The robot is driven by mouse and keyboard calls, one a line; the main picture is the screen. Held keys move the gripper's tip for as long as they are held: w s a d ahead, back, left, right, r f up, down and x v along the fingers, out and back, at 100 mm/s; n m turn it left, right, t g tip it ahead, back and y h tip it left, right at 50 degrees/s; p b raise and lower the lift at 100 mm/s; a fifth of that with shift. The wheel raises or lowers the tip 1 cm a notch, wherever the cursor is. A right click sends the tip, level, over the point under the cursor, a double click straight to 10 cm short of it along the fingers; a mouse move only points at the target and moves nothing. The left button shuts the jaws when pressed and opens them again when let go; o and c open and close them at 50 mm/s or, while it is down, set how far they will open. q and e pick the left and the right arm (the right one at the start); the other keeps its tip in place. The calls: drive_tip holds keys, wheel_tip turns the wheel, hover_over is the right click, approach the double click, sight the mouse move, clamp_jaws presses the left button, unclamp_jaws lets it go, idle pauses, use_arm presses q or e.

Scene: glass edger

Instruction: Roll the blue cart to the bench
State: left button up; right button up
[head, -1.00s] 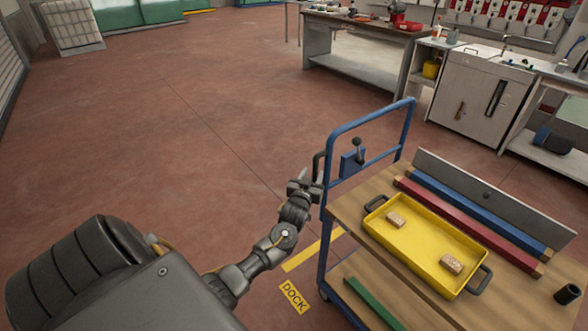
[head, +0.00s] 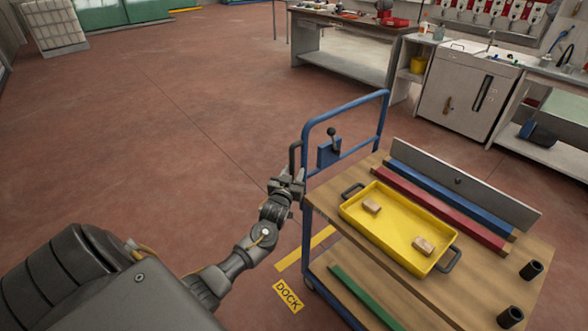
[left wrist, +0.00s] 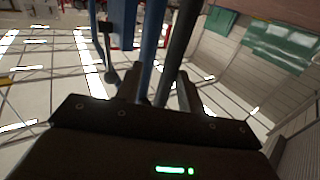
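The blue cart (head: 384,125) stands at the right in the head view, with a blue push frame and wooden decks. A black upright handle (head: 294,160) is on its left side by the push frame. My left gripper (head: 287,186) is at this handle. In the left wrist view its fingers (left wrist: 158,92) lie on either side of the dark bar (left wrist: 180,45), seemingly shut on it, with a blue post (left wrist: 150,40) behind. The bench (head: 345,68), grey with a lower shelf, stands at the back, apart from the cart. My right gripper is out of view.
The cart carries a yellow tray (head: 390,232) with two blocks, red and blue bars, a grey plate and black cylinders (head: 531,270). A yellow DOCK label (head: 288,296) is on the floor beside it. A white cabinet (head: 465,100) stands right of the bench. The floor at left is clear.

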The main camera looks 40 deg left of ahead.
use_arm(q)
drive_tip(key=p+v, duration=0.6)
drive_tip(key=v, duration=0.4)
drive_tip(key=shift+s+d, duration=0.15)
drive_tip(key=shift+s, duration=0.25)
idle(0.4)
